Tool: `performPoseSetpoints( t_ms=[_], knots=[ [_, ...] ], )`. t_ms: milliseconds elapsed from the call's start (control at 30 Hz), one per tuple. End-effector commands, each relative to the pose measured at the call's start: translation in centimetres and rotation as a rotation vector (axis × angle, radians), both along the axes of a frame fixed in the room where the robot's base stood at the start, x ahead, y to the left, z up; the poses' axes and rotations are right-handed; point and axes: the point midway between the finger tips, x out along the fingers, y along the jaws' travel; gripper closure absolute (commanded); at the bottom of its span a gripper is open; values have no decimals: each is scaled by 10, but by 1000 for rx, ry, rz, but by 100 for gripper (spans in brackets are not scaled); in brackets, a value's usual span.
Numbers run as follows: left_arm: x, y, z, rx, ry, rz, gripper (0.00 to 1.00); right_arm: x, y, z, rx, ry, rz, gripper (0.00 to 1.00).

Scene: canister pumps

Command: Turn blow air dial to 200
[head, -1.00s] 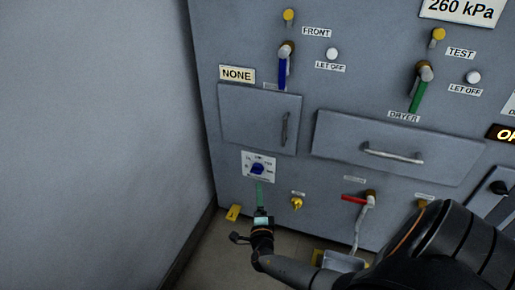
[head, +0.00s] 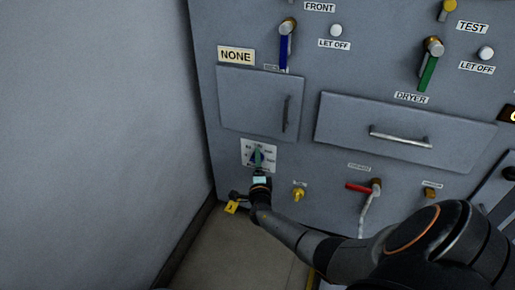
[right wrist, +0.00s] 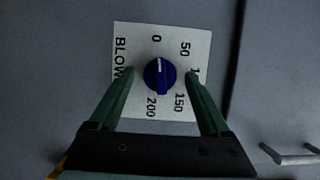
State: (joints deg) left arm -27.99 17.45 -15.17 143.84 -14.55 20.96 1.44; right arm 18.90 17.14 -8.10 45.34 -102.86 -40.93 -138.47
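The blow air dial is a blue knob (right wrist: 160,76) with a white pointer line, on a white plate (right wrist: 137,40). In the right wrist view the pointer points up to the 0 mark; 50, 150 and 200 are readable, and the mark between 50 and 150 is partly hidden by a finger. My right gripper (right wrist: 160,74) is open, its green fingers on either side of the knob with gaps visible. In the head view the right gripper (head: 259,163) covers much of the dial plate (head: 272,154). My left gripper is not in view.
Above the dial is a grey door (head: 247,103) labelled NONE. A yellow valve (head: 299,194) and a red-handled valve (head: 360,187) sit to the right. A yellow piece (head: 232,207) lies low by the panel's left corner. A grey wall (head: 95,130) stands at left.

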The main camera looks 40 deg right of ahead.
Motion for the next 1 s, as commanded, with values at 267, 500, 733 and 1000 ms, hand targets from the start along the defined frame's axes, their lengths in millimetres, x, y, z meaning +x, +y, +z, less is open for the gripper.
performPoseSetpoints(
  t_ms=[267,500,733,1000],
  knots=[
    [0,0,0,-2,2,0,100,0,0,0,-1,-1,0,51],
    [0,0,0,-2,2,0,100,0,0,0,-1,-1,0,78],
    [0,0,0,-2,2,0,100,0,0,0,0,0,0,100],
    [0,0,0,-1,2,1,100,0,0,-1,35,-69,-2,100]
  ],
)
